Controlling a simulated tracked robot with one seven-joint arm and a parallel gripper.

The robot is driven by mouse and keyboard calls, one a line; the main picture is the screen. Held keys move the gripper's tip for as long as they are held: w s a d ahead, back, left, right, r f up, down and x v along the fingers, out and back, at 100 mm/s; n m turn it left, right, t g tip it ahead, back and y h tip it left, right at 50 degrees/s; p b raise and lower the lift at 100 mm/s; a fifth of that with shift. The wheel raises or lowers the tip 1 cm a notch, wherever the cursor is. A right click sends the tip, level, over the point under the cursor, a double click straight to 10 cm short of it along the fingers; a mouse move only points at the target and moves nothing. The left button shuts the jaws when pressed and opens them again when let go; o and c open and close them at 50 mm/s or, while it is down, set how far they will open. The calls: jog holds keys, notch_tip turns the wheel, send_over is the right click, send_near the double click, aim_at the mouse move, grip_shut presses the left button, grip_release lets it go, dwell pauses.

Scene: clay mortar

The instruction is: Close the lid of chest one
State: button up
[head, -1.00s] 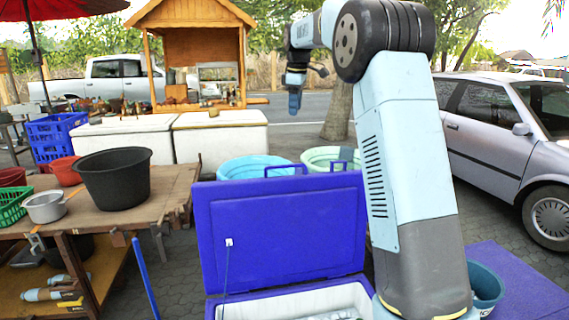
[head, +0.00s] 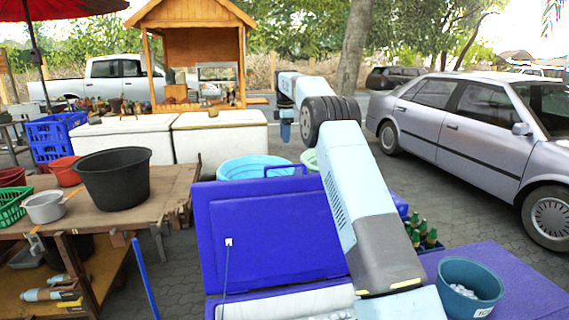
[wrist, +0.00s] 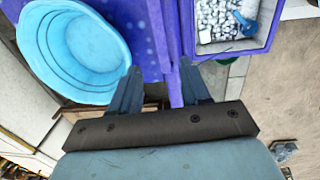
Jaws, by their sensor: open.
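A blue chest stands open in front of me. Its lid (head: 270,235) is raised upright, and a strip of its white interior (head: 290,303) shows below. No label naming it chest one is readable. My gripper (head: 286,130) hangs above and beyond the raised lid in the head view, pointing down; its fingers look small there. In the wrist view my gripper (wrist: 160,88) has its two fingers apart with nothing held between them. The blue lid's edge (wrist: 172,50) runs up between and beyond the fingertips. Whether they touch it, I cannot tell.
A light blue basin (head: 255,168) stands behind the lid; it fills the wrist view's left. Ice (wrist: 222,20) lies in the open chest at its upper right. A teal bucket (head: 470,287) sits on a blue surface at right. A wooden table (head: 150,205) stands left.

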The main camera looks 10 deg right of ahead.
jog(key=f, duration=0.8)
jog(key=w+f, duration=0.1)
jog(key=f, duration=0.3)
jog(key=shift+f, duration=0.2)
jog(key=shift+r, duration=0.1)
grip_shut()
